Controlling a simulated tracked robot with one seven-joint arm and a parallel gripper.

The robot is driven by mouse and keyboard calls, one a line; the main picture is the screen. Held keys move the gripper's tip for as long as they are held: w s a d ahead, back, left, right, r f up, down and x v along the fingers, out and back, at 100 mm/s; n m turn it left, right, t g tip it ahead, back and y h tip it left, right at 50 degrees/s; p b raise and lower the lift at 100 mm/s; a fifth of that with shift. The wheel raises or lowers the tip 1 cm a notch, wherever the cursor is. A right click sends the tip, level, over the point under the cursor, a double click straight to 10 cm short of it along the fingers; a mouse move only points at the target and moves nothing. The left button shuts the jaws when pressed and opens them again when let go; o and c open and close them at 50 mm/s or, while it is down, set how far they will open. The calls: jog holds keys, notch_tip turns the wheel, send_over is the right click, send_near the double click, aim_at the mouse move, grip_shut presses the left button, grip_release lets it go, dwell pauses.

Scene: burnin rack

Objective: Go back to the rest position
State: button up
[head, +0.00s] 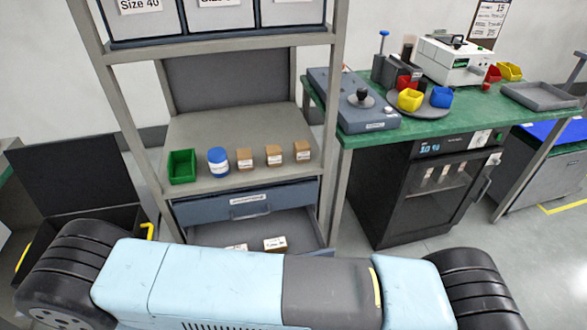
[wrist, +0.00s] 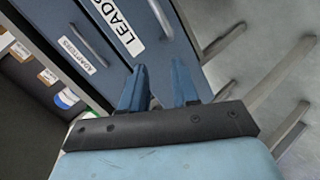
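My gripper (wrist: 158,88) shows in the wrist view. Its two blue fingers stand apart with nothing between them. They are in front of the rack's drawer fronts, close to the drawer labelled LEADS (wrist: 122,32); I cannot tell whether they touch it. The drawer labelled ADAPTORS (wrist: 77,55) is beside it. In the head view the upper drawer (head: 245,203) is shut, and the lower drawer (head: 293,226) stands open with small labelled boxes (head: 274,244) inside. My gripper does not show in the head view.
The rack shelf (head: 205,135) holds a green bin (head: 182,167), a blue-and-white jar (head: 218,161) and three brown boxes (head: 274,155). A green bench (head: 455,115) with instruments and coloured bins stands at right, above a dark cabinet (head: 403,190). Open floor shows at far right.

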jog(key=w+a+r+m+g+y, duration=0.1)
jog(key=w+a+r+m+g, duration=0.15)
jog(key=w+r, duration=0.55)
jog(key=w+a+r+m+g, duration=0.2)
jog(key=w+a+r+m, duration=0.25)
jog(key=r, duration=0.55)
jog(key=w+d+r+m+g+y, duration=0.1)
jog(key=w+d+r, duration=0.2)
jog(key=r, duration=0.4)
jog(key=w+d+r+m, duration=0.1)
jog(key=w+d+r, duration=0.25)
jog(key=r, duration=0.35)
jog(key=w+d+r+g+y, duration=0.1)
jog(key=w+d+r, duration=0.25)
jog(key=r, duration=0.45)
jog(key=s+d+r+m, duration=0.2)
jog(key=d+r+m, duration=0.1)
jog(key=d+r, duration=1.45)
jog(key=s+d+r+m+h, duration=0.2)
jog(key=s+d, duration=0.6)
jog(key=d, duration=0.1)
jog(key=s+d+r+m+h, duration=0.1)
jog(key=s+d+r+h, duration=0.1)
jog(key=s+d, duration=0.5)
jog(key=d+r, duration=0.1)
jog(key=d, duration=0.2)
jog(key=shift+s+d+r+m, duration=0.3)
jog(key=shift+s+m, duration=0.1)
